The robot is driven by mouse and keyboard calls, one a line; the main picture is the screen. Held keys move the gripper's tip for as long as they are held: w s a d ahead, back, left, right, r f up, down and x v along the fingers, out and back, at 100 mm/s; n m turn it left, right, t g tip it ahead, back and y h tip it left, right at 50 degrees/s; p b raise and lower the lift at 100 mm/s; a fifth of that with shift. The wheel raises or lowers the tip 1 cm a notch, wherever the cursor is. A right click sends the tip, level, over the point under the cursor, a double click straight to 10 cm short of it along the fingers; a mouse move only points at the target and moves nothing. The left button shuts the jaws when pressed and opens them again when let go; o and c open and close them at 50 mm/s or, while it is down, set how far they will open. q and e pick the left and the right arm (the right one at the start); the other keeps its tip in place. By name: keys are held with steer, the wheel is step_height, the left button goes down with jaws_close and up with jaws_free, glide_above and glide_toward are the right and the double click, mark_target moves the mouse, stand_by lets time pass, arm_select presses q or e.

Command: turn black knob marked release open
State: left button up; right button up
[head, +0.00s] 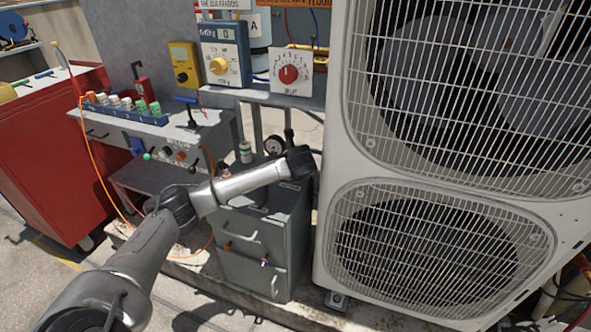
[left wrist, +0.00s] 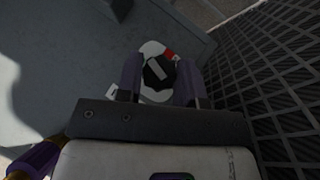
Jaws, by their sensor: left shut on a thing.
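The black knob (left wrist: 157,73) sits on a white round plate (left wrist: 150,50) with a small red mark at its upper right, in the left wrist view. My left gripper (left wrist: 159,84) has its two purple fingers on either side of the knob and is shut on it. No lettering can be read beside the knob. In the head view my left arm reaches in from the lower left to a spot over the grey cabinet, beside the condenser; the knob and the fingers cannot be made out there. My right gripper is in neither view.
The tall white condenser (head: 333,180) with fan grilles stands close on the right. A grey drawer cabinet (head: 249,266) stands below my forearm. A red-knobbed dial box (head: 311,72), a blue yellow-knobbed meter (head: 238,40) and a grey control bench (head: 98,122) are behind. A red cabinet (head: 45,150) stands left.

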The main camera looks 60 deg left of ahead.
arm_select(q)
steer(key=o, duration=0.9)
